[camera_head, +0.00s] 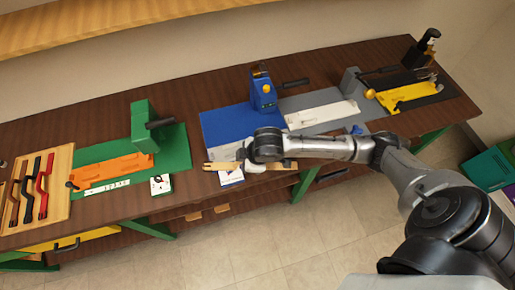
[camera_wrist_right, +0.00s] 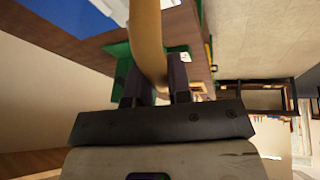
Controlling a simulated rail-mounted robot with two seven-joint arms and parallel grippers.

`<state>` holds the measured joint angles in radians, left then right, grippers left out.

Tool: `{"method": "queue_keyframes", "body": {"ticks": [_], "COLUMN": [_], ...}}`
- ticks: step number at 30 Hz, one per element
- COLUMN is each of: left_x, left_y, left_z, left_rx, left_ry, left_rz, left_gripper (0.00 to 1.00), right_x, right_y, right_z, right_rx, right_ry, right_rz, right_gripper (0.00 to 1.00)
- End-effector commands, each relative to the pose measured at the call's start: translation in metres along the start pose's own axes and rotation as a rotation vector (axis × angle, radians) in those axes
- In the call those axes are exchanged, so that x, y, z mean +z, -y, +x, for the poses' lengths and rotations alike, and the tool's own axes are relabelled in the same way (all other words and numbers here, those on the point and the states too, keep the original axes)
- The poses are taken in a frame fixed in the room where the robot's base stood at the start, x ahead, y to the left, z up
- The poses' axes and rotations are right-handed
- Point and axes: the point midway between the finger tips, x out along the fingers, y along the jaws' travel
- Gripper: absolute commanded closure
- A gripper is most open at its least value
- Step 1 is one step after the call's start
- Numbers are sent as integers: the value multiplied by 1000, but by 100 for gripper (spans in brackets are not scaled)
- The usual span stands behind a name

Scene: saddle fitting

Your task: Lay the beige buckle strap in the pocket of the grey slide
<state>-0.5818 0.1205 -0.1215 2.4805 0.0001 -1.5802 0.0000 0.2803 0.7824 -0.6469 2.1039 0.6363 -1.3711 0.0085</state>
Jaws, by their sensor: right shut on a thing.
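The beige buckle strap (camera_head: 222,166) is a long narrow piece held roughly level at the front edge of the bench, in front of the blue mat. Its middle is hidden by my right gripper (camera_head: 246,162). In the right wrist view the strap (camera_wrist_right: 147,40) curves up between the fingers of my right gripper (camera_wrist_right: 158,85), which is shut on it. The pale grey slide (camera_head: 322,114) lies on the grey mat, to the right of and behind the gripper; its pocket is too small to make out. My left gripper is not in view.
The blue mat (camera_head: 220,125) carries a blue upright fixture (camera_head: 262,92). A green fixture (camera_head: 143,128) with an orange slide (camera_head: 110,170) stands left. A yellow slide (camera_head: 410,95) lies right. Handled tools (camera_head: 43,187) lie on a board at far left. A white card (camera_head: 231,179) lies below the strap.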

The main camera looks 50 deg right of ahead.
Motion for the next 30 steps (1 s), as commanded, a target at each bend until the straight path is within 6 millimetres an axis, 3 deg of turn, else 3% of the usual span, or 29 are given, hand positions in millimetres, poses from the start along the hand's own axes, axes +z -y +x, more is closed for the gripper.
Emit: {"method": "queue_keyframes", "body": {"ticks": [1, 3, 10, 17, 30], "left_x": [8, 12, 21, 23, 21], "left_y": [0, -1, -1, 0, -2], "left_z": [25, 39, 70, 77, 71], "left_rx": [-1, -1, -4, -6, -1], "left_ry": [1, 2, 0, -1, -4], "left_rz": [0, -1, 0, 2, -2], "left_gripper": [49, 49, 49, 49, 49], "right_x": [15, 27, 55, 61, 48], "right_y": [-8, -16, -39, -57, -120], "right_z": [18, 25, 34, 40, 110], "right_rx": [-18, -54, -128, -153, -156], "right_ry": [-5, -14, -32, -38, -39], "right_rz": [-50, -111, -222, -248, -249], "right_gripper": [100, 100, 100, 100, 100]}}
